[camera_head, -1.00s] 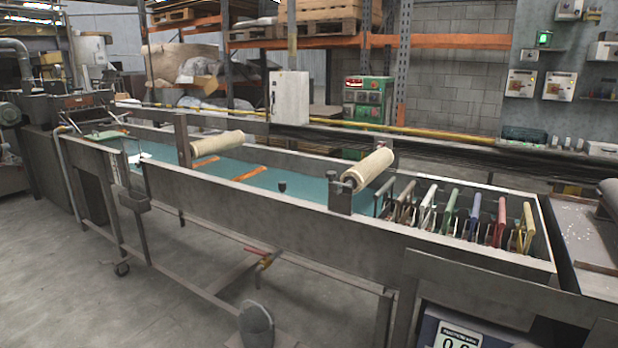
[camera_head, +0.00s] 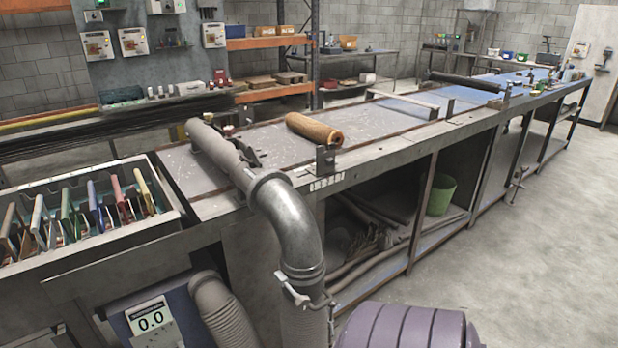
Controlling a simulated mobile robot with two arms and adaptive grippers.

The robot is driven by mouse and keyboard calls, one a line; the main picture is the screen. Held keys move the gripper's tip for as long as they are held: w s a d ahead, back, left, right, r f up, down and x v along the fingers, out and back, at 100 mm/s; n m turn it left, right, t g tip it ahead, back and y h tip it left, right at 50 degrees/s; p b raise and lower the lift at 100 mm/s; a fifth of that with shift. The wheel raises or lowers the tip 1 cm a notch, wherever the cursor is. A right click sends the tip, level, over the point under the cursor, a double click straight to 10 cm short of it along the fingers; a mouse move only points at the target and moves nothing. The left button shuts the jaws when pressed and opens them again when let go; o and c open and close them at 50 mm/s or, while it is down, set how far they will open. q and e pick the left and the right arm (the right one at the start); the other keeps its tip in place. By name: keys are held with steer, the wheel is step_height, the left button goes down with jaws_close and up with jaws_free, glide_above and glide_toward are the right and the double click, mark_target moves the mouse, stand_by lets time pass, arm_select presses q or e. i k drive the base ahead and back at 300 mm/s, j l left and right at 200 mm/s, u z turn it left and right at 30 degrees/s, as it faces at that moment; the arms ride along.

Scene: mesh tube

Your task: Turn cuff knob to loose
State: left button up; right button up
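A bent metal pipe (camera_head: 290,225) comes over the bench edge and turns down in the middle of the head view. Small metal hardware sticks out at this joint. I cannot make out which part is the cuff knob, or how it is set. Neither of my grippers is in view.
A long bench (camera_head: 400,135) with open shelves runs to the back right. A tan roller (camera_head: 313,130) lies on it. A tank (camera_head: 115,232) with coloured frames is at left. A box with a 0.0 display (camera_head: 151,319) and a purple ribbed object (camera_head: 405,328) are low. Floor at right is clear.

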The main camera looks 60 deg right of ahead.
mark_target(303, 301)
steer(key=k+z, duration=0.1)
steer(key=z, duration=1.85)
